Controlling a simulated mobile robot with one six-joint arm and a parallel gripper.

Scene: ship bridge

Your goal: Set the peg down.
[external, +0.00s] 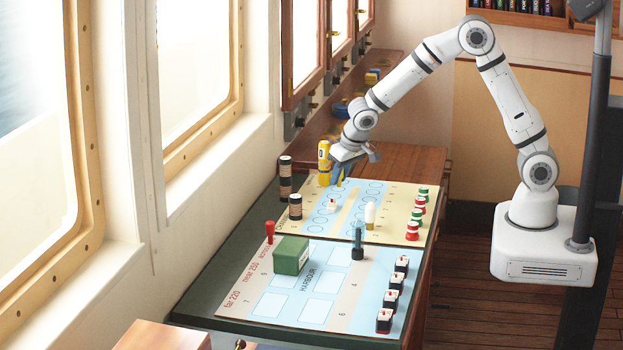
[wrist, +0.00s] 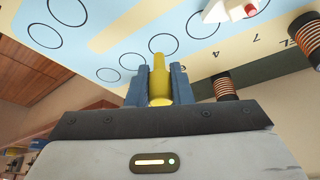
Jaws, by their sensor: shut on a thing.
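My gripper (external: 338,174) is at the far left part of the game board (external: 340,262), pointing down. In the wrist view my gripper (wrist: 160,76) has its two blue fingers shut on the yellow peg (wrist: 159,84). The peg stands out between the fingertips, its narrow end towards the board. Printed circles (wrist: 163,43) lie just beyond it. In the external view the fingers and wrist largely hide the held peg. I cannot tell whether its end touches the board.
A yellow upright object (external: 324,160) stands close left of my gripper. Striped dark cylinders (external: 295,206) are nearby, also in the wrist view (wrist: 225,88). A white peg (external: 370,215), teal peg (external: 357,242), red peg (external: 269,231) and green box (external: 291,256) occupy the board.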

